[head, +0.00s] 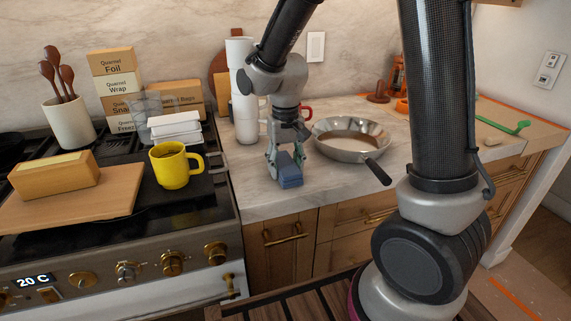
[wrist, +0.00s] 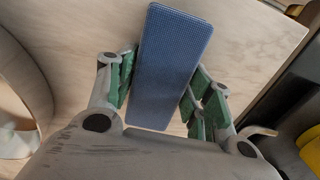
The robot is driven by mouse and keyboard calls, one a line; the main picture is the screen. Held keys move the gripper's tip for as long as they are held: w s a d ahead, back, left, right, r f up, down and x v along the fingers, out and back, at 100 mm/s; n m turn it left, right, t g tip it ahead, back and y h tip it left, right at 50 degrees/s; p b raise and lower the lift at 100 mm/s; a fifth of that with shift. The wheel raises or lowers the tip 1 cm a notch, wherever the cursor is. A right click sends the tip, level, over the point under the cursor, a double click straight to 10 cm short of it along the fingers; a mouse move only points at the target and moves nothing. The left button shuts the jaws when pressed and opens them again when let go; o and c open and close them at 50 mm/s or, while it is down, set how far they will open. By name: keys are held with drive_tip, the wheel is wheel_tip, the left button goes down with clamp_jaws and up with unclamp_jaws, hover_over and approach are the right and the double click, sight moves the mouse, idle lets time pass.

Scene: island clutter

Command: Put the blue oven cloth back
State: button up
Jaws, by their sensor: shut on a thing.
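The blue oven cloth (head: 290,176) is a small folded blue block at the counter between the stove and the pan. In the wrist view the cloth (wrist: 172,60) lies lengthwise between the green finger pads. My gripper (head: 284,158) points down and is shut on the cloth, near the counter's front edge. The fingers also show in the wrist view (wrist: 160,88), one on each side of the cloth. I cannot tell whether the cloth touches the counter.
A steel pan (head: 338,153) stands right of my gripper, its black handle (head: 378,172) reaching over the front edge. A stack of white cups (head: 243,100) stands behind left. On the stove are a yellow mug (head: 171,172) and a wooden board (head: 118,205) bearing a wooden box (head: 60,175).

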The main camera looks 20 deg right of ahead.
sight(285, 163)
drive_tip(key=o, duration=0.9)
wheel_tip(285, 163, up, 12)
drive_tip(key=f, duration=0.1)
drive_tip(key=s+d+r+t, duration=0.1)
drive_tip(key=s+d+r, duration=0.1)
drive_tip(key=s+d, duration=0.3)
drive_tip(key=s+d+r+t, duration=0.2)
drive_tip(key=s+d, duration=0.3)
drive_tip(key=s, duration=0.2)
drive_tip(key=s+d+r+t, duration=0.1)
drive_tip(key=s+d+r, duration=0.1)
drive_tip(key=s+d, duration=0.3)
drive_tip(key=shift+s, duration=1)
